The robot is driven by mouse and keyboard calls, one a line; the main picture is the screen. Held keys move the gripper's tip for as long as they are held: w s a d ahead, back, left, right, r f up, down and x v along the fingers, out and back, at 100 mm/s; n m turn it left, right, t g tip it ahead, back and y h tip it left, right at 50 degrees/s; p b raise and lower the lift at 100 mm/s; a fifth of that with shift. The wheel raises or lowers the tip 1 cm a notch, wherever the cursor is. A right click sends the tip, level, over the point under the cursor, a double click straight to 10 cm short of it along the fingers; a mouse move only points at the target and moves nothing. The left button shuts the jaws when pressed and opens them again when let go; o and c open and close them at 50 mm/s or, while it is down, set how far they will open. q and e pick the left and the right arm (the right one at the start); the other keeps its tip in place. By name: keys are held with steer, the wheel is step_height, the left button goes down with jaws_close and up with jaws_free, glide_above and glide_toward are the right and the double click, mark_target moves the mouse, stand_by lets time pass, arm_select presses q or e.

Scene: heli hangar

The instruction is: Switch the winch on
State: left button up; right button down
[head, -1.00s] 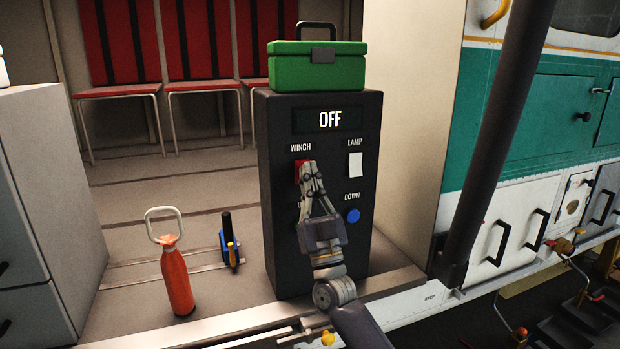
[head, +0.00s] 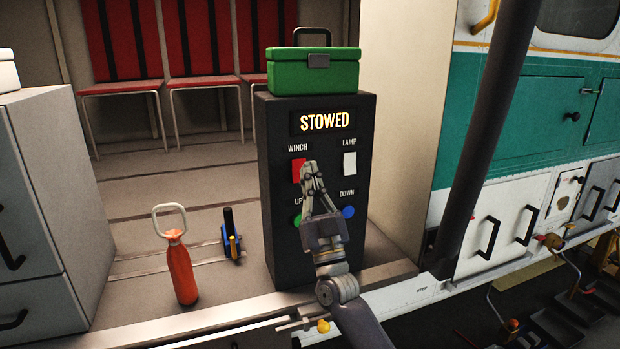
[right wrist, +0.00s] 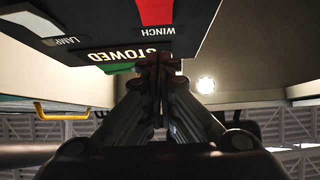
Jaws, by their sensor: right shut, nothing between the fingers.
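The black winch panel (head: 275,215) stands upright in the doorway. Its display (head: 324,121) reads STOWED in lit letters. The red WINCH switch (head: 298,170) is at the panel's upper left; it also shows in the right wrist view (right wrist: 154,11). My right gripper (head: 309,166) is shut and empty, with its fingertips just right of the red switch in the head view. I cannot tell whether they touch the panel. In the right wrist view, the closed fingertips (right wrist: 159,62) show below the upside-down display (right wrist: 122,54). My left gripper is not in view.
A white LAMP switch (head: 349,163), a partly hidden green UP button (head: 297,220) and a blue DOWN button (head: 348,212) share the panel. A green toolbox (head: 312,73) sits on top. A red bottle (head: 182,273) stands left on the floor. A dark pole (head: 488,130) rises at right.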

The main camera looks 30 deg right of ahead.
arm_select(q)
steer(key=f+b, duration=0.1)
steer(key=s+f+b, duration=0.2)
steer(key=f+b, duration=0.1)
arm_select(e)
steer(key=s+a+f, duration=0.2)
steer(key=s+f, duration=0.3)
steer(key=s, duration=0.3)
steer(key=shift+s+f, duration=0.3)
steer(key=shift+f, duration=0.1)
